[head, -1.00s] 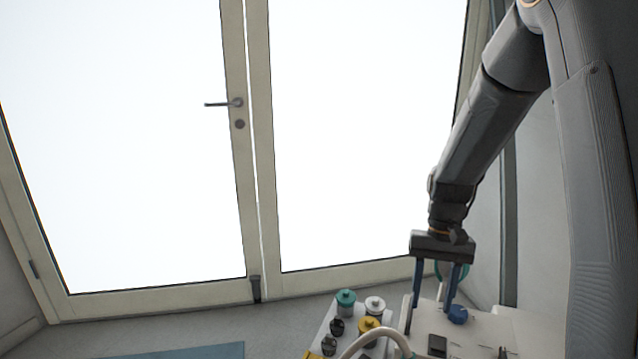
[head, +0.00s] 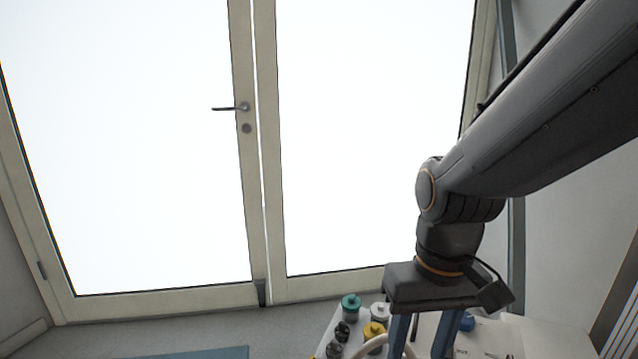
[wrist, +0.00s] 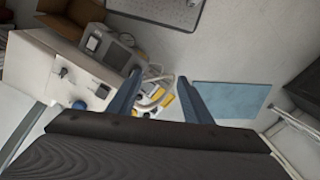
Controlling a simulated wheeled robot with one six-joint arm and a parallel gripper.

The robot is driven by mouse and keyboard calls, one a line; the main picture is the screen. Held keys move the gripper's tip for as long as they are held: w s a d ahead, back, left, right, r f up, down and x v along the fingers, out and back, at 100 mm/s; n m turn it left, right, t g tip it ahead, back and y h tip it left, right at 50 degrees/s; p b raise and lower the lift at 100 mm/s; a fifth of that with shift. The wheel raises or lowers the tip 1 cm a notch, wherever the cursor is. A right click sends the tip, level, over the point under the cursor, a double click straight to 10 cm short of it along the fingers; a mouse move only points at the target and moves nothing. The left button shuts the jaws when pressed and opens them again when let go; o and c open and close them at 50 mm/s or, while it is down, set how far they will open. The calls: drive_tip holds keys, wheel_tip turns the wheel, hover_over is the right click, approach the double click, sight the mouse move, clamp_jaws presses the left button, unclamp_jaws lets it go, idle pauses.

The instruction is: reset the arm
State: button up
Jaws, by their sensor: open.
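My gripper (wrist: 160,103) is open, with its two blue fingers apart and nothing between them in the wrist view. In the head view my gripper (head: 422,340) hangs at the lower right, fingers pointing down, and its fingertips are cut off by the bottom edge. My arm reaches in from the upper right. Below the fingers is a white compressor unit (head: 490,338) with a blue knob (head: 467,321). In the wrist view the same pale housing (wrist: 55,75) lies left of the fingers.
Several bottles with coloured caps, one teal (head: 351,304) and one yellow (head: 374,331), stand left of the gripper. A glazed double door (head: 262,200) fills the back. A blue mat (wrist: 232,98) lies on the floor. A cardboard box (wrist: 75,15) shows in the wrist view.

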drive_tip(key=d+r+m+p, duration=0.1)
drive_tip(key=d+r+p, duration=0.3)
drive_tip(key=p, duration=0.8)
wheel_tip(320, 180, up, 2)
drive_tip(key=shift+s+d+r, duration=0.25)
drive_tip(key=shift+s+d, duration=0.05)
drive_tip(key=shift+d, duration=0.1)
